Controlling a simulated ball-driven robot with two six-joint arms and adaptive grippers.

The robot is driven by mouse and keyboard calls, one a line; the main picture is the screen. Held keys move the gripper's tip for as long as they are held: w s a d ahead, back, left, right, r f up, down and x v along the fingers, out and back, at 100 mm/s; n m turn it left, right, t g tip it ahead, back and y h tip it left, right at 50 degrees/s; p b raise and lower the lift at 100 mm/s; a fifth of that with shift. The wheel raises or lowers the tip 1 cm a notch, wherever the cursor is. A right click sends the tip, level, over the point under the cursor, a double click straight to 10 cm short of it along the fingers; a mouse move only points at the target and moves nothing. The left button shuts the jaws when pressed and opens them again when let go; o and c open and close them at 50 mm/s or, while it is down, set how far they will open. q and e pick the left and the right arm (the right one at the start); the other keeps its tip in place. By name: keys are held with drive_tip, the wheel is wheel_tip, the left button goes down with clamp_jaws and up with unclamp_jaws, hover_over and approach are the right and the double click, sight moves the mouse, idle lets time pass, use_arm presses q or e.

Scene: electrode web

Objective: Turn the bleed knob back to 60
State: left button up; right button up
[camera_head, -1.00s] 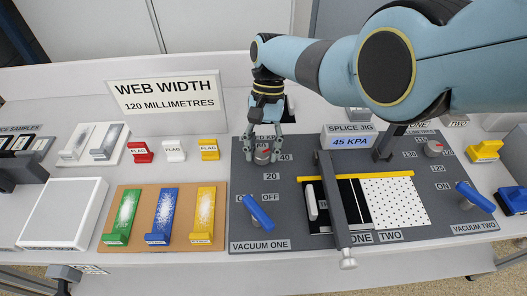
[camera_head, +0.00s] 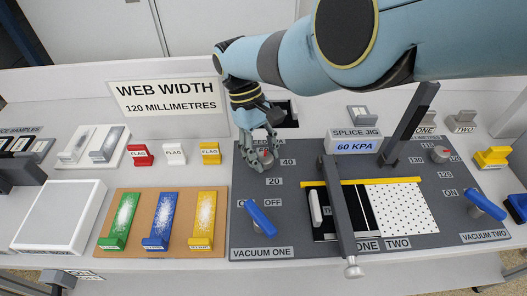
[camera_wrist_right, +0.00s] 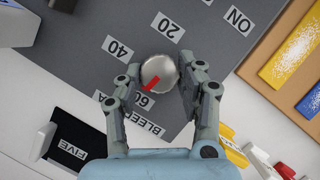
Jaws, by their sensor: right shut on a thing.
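The bleed knob (camera_head: 263,159) is a round silver knob on the grey panel. In the right wrist view, the knob (camera_wrist_right: 157,71) has a red pointer aimed at the 60 label (camera_wrist_right: 142,101). My right gripper (camera_head: 259,160) is around the knob from above and shut on it. In the right wrist view, the gripper (camera_wrist_right: 158,75) has a finger on each side of the knob. The splice jig display (camera_head: 354,146) reads 60 KPA. My left gripper is not in view.
A blue vacuum one lever (camera_head: 261,217) stands in front of the knob. The raised splice jig arm (camera_head: 409,124) stands to the right. Three flag blocks, including a yellow one (camera_head: 210,153), and coloured samples on a brown board (camera_head: 135,202) lie to the left.

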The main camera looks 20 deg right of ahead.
drive_tip(key=shift+s+a+n+h, duration=0.1)
drive_tip(key=shift+n+h, duration=0.2)
drive_tip(key=shift+n, duration=0.5)
drive_tip(key=shift+f, duration=0.1)
drive_tip(key=o, duration=1.1)
drive_tip(key=shift+o, duration=0.2)
drive_tip(key=v, duration=1.2)
drive_tip(key=shift+s, duration=0.2)
